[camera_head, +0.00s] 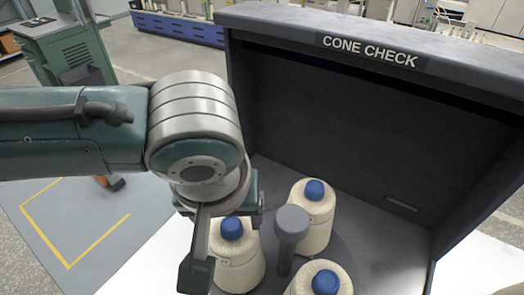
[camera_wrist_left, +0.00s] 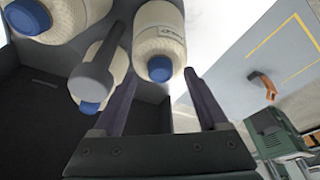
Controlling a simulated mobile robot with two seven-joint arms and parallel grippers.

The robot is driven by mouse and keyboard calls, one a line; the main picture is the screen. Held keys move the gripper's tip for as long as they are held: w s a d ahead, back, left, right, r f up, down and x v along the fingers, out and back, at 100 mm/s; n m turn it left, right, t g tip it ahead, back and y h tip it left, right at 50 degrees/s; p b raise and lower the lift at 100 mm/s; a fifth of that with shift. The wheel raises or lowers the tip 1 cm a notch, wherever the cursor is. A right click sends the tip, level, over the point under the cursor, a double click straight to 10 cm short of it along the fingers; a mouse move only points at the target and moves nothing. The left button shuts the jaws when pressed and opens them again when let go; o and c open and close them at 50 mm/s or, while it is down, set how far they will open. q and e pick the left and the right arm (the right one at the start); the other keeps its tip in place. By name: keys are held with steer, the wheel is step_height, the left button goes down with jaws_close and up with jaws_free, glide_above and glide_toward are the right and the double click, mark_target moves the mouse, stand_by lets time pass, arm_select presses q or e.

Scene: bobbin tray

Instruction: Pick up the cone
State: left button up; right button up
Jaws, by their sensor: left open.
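Three cream yarn cones with blue tips stand on a dark round plate (camera_head: 345,250). The near left cone (camera_head: 237,268) is right beside my left gripper (camera_head: 226,240). The back cone (camera_head: 315,207) and the front cone (camera_head: 322,272) are further right; the front one is cut off by the picture edge. My left gripper is open and empty. In the left wrist view, one cone (camera_wrist_left: 160,35) lies ahead of the gap between the fingers of my left gripper (camera_wrist_left: 160,85), with no visible grip on it. My right gripper is out of view.
A grey knobbed post (camera_head: 291,225) stands between the cones, close to my left gripper. A dark booth marked CONE CHECK (camera_head: 340,120) walls off the back and right. A green cabinet (camera_head: 65,50) stands far left. Open floor lies to the left.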

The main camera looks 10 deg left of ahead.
arm_select(q)
steer(key=shift+w+f, duration=0.1)
steer(key=shift+f, duration=0.25)
steer(key=shift+c, duration=0.2)
jaws_close()
stand_by(1.0)
